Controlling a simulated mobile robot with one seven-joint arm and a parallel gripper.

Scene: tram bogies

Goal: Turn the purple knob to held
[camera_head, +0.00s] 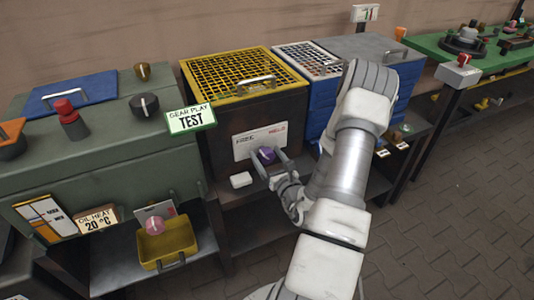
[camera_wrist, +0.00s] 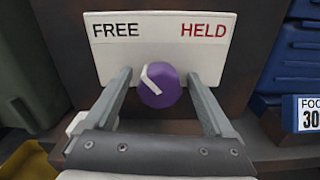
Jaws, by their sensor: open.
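The purple knob (camera_wrist: 160,87) sits on a white plate (camera_wrist: 205,60) on the front of a brown box (camera_head: 233,126). The plate reads FREE at left and HELD at right. The knob's white mark points up and to the left, toward FREE. In the head view the knob (camera_head: 267,155) is partly hidden by a finger. My gripper (camera_wrist: 160,90) is open, with one finger on each side of the knob. Gaps show between the fingers and the knob in the wrist view. My gripper also shows in the head view (camera_head: 268,163).
Blue crates (camera_head: 322,108) stand close on the right. A white block (camera_head: 241,180) juts out below the plate. A yellow tray (camera_head: 166,243) lies lower left. Open paved floor is at the right.

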